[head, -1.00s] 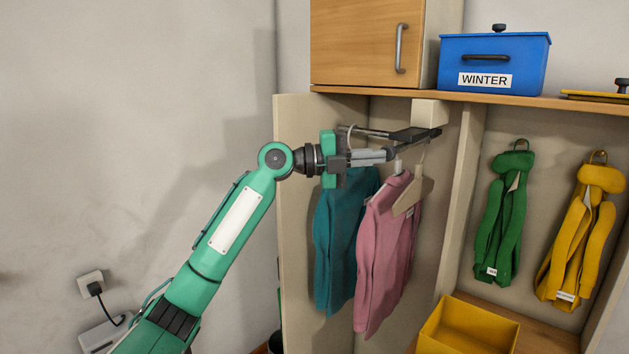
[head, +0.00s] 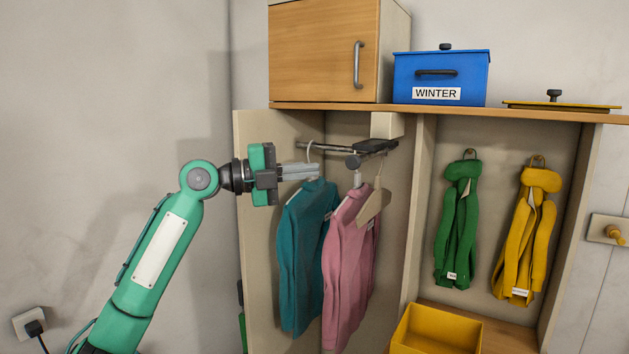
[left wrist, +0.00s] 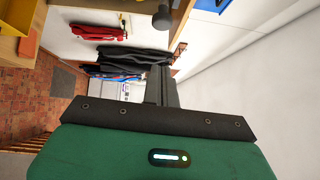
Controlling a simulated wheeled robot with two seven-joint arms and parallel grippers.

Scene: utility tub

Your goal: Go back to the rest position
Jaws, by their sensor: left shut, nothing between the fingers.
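My left gripper (head: 318,171) is in the head view, level with the hanging rail (head: 345,150) in the open wardrobe. Its fingers are shut with nothing between them, in front of the top of the teal sweater's hanger. It also shows in the left wrist view (left wrist: 162,70), fingers together. The teal sweater (head: 305,255) and the pink sweater (head: 347,265) hang on the rail, with an empty wooden hanger (head: 374,204) to their right. Whether the fingers touch the teal sweater's hanger I cannot tell. My right gripper is not in view.
The wardrobe's left side panel (head: 250,240) stands close to my left forearm. A green scarf (head: 457,225) and a yellow scarf (head: 525,235) hang at the right above a yellow bin (head: 435,330). A blue WINTER box (head: 440,78) sits on the shelf.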

